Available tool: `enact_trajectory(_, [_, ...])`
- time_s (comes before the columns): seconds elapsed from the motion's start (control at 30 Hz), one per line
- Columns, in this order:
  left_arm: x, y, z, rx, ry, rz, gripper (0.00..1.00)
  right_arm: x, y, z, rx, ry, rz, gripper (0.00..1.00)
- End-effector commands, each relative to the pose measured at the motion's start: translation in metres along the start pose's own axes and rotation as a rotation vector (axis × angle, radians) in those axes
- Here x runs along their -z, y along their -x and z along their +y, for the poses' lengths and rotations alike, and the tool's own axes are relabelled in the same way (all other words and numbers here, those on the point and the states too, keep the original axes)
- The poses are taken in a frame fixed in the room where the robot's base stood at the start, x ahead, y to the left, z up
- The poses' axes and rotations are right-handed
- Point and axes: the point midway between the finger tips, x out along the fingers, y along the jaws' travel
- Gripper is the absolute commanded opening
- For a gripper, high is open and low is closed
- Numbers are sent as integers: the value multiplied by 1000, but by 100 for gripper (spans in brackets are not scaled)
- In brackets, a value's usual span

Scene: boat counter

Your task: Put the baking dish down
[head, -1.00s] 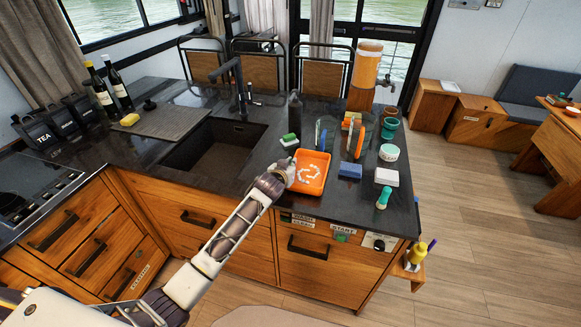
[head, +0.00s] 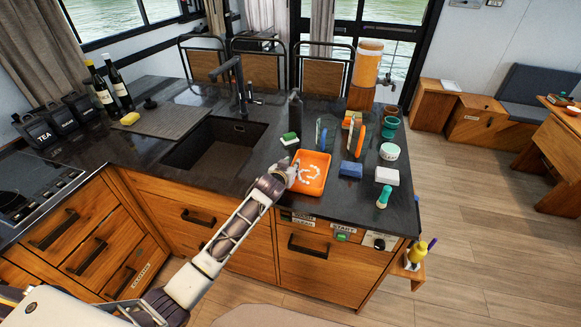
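The orange baking dish (head: 318,163) is near the front edge of the dark counter (head: 258,171), right of the sink. It looks level, with white marks or suds inside. Whether its base touches the counter I cannot tell. My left gripper (head: 292,175) is at the left rim of the dish, and its arm reaches up from the lower left. The fingers are too small and overlapped to show whether they are closed on the rim. My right gripper is not in view.
A green-white sponge (head: 289,139) is behind left. The sink (head: 213,150) is left.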

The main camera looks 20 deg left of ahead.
Motion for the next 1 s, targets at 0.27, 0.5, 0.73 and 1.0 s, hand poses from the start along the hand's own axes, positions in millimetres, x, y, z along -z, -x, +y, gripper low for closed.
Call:
enact_trajectory(0.27, [2, 5, 0, 0, 0, 1, 27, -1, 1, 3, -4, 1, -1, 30])
enact_trajectory(0.5, [1, 20, 0, 0, 0, 0, 27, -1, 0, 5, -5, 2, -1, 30])
enact_trajectory(0.73, [2, 40, 0, 0, 0, 1, 27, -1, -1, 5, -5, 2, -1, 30])
enact_trajectory(1.0, [2, 65, 0, 0, 0, 0, 27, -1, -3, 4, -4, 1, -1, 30])
